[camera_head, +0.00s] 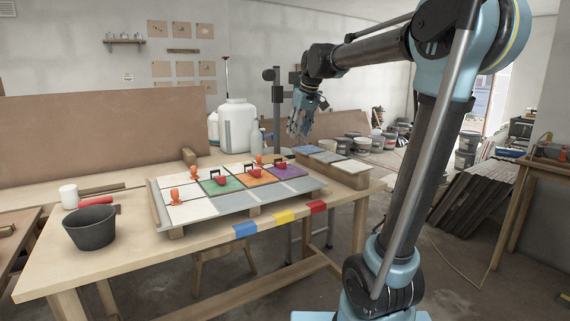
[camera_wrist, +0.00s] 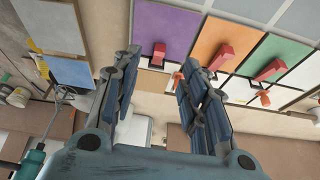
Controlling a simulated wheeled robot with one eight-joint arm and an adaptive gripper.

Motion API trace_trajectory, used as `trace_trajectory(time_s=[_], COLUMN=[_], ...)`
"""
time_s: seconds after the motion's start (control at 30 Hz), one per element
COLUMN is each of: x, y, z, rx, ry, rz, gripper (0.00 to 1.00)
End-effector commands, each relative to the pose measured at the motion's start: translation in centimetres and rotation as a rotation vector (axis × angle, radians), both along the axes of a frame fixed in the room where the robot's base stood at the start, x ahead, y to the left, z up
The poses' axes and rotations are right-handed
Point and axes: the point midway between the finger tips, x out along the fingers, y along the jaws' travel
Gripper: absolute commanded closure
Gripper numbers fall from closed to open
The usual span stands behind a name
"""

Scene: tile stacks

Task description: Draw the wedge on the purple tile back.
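The purple tile (camera_head: 292,174) lies in the coloured row on the board, at the right end of that row; it also shows in the wrist view (camera_wrist: 166,24). A red wedge (camera_head: 280,165) sits at the purple tile's edge. The same wedge shows in the wrist view (camera_wrist: 158,54), between and beyond my fingers. My gripper (camera_head: 303,122) hangs in the air above the table's back right part, well clear of the tiles. Its two fingers (camera_wrist: 158,82) are spread with nothing between them. I cannot tell how deep the wedge sits.
The orange tile (camera_wrist: 226,42) and green tile (camera_wrist: 281,58) have red wedges too. Orange pieces (camera_head: 175,196) stand on the pale tiles. Grey and white tile stacks (camera_head: 327,157) lie right of the board. A dark bucket (camera_head: 90,228) stands at the table's left.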

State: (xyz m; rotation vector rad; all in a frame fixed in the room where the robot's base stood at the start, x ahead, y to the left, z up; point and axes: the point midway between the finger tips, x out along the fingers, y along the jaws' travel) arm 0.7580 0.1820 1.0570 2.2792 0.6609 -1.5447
Motion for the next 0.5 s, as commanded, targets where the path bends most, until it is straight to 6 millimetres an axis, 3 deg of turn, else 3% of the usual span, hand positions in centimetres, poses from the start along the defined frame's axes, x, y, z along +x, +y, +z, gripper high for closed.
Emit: trace_trajectory(time_s=[0.27, 0.5], x=[2.1, 3.1], y=[2.0, 2.6], z=[0.6, -2.4], rx=[0.005, 0.004], ry=[-0.011, -0.011], rz=[0.034, 0.032], gripper=[0.6, 0.6])
